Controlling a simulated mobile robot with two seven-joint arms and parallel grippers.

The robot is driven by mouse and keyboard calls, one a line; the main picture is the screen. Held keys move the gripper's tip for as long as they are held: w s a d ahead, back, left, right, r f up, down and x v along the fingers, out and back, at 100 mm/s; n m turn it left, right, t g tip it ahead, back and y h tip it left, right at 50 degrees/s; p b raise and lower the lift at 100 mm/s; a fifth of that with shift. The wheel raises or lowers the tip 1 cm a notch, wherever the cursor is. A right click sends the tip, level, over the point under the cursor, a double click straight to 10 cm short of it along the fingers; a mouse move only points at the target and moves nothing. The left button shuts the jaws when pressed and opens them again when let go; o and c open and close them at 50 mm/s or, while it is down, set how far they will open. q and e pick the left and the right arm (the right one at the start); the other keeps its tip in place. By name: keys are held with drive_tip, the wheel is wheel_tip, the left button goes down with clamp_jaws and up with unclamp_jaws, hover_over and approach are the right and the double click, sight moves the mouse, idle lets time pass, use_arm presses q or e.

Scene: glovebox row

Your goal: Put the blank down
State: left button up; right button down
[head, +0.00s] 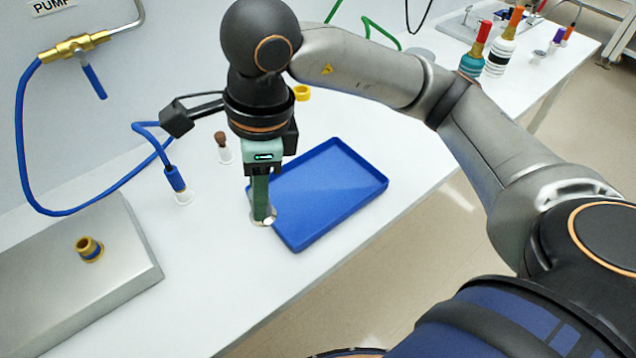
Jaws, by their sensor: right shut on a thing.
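My right gripper (262,212) points straight down over the white bench, at the left edge of the blue tray. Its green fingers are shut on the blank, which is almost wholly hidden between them. A small pale round piece (264,221) shows right at the fingertips. I cannot tell whether it is part of the blank or a holder under it, nor whether the blank touches the bench. My left gripper is not in view.
The blue tray (335,180) is empty. A brown-topped piece (221,141) and a blue hose end (175,179) stand in white holders to the left. A metal block (120,260) with a brass fitting (89,248) is at lower left. The bench front is clear.

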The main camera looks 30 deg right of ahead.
drive_tip(key=m, duration=0.1)
drive_tip(key=r+m, duration=0.1)
drive_tip(key=shift+s+a+m, duration=0.2)
drive_tip(key=shift+a+m, duration=0.1)
drive_tip(key=shift+r+m+t, duration=0.2)
drive_tip(key=shift+m+t, duration=0.1)
drive_tip(key=shift+m, duration=0.3)
drive_tip(key=w+d+f, duration=0.4)
drive_tip(key=d, duration=0.4)
hover_over(306, 199)
drive_tip(key=f, duration=0.5)
drive_tip(key=shift+s+a, duration=0.2)
drive_tip(key=shift+a, duration=0.05)
drive_tip(key=f, duration=0.3)
drive_tip(key=shift+w+d+f, duration=0.2)
drive_tip(key=shift+d+f, duration=0.1)
drive_tip(key=shift+f, duration=0.1)
